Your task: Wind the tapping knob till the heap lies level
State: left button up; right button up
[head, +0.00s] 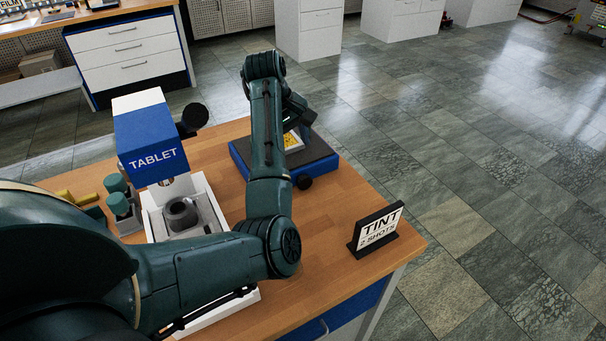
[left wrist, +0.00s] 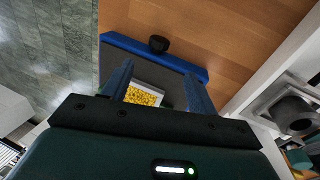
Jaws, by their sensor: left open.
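The tapping device is a low dark plate with a blue edge (head: 237,158), on the right part of the wooden bench. Its black knob (head: 304,182) sticks out at the near side; it also shows in the left wrist view (left wrist: 159,44). A white tray with a heap of yellow grains (head: 291,141) sits on the plate; the grains (left wrist: 143,95) show between my fingers in the left wrist view. I cannot tell whether they lie level. My left gripper (left wrist: 158,72) is open and empty, above the device, apart from the knob. My right gripper is not in view.
A blue and white press marked TABLET (head: 153,143) stands to the left, with green-capped bottles (head: 118,194) beside it. A sign reading TINT 2 SHOTS (head: 376,231) stands at the right front. Bare bench top (head: 330,210) lies between device and sign.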

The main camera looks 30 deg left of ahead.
aim_at(303, 178)
pick_arm(q)
jog(key=x, duration=1.3)
jog(key=shift+p, duration=0.35)
jog(key=shift+c, duration=0.5)
jog(key=c, duration=0.9)
